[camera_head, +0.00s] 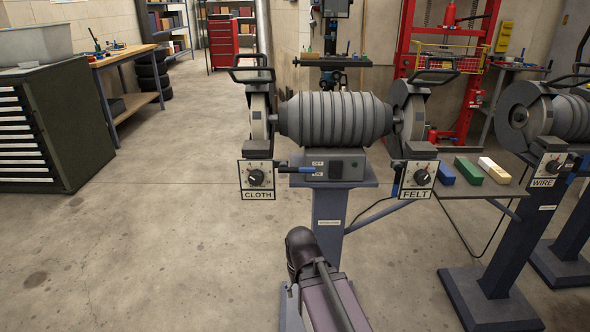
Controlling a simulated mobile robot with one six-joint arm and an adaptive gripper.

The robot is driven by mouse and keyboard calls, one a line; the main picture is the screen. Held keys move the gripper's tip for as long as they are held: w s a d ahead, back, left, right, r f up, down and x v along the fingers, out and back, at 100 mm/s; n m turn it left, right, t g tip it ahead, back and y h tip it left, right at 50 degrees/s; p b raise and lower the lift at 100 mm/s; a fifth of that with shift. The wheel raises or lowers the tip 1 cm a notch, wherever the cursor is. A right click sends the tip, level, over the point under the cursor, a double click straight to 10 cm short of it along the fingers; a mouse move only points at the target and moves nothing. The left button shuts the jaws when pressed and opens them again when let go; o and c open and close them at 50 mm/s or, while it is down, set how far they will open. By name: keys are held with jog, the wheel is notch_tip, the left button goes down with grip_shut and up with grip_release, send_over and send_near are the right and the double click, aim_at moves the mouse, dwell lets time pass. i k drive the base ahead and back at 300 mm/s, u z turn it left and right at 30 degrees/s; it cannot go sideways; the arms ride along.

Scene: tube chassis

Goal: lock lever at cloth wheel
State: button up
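The polishing machine (335,118) stands on a blue-grey pedestal in the middle of the view. Its cloth wheel (258,117) is at the left end, above a dial box labelled CLOTH (256,178). A lever with a blue grip (312,170) lies about level to the right of that box, in front of the switch panel. At the felt side, another blue lever (397,184) points steeply downward, left of the FELT box (417,178). Part of my dark arm shows at bottom centre, in front of the pedestal. My gripper cannot be made out.
A second machine labelled WIRE (544,170) stands at the right. A small shelf with blue, green and cream bars (481,170) lies between the machines. A dark drawer cabinet (68,125) and a workbench (127,58) are at the left. The floor left of the pedestal is clear.

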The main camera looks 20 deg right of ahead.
aim_at(281, 170)
jog(key=z, duration=1.45)
jog(key=k, duration=0.85)
jog(key=u, duration=0.95)
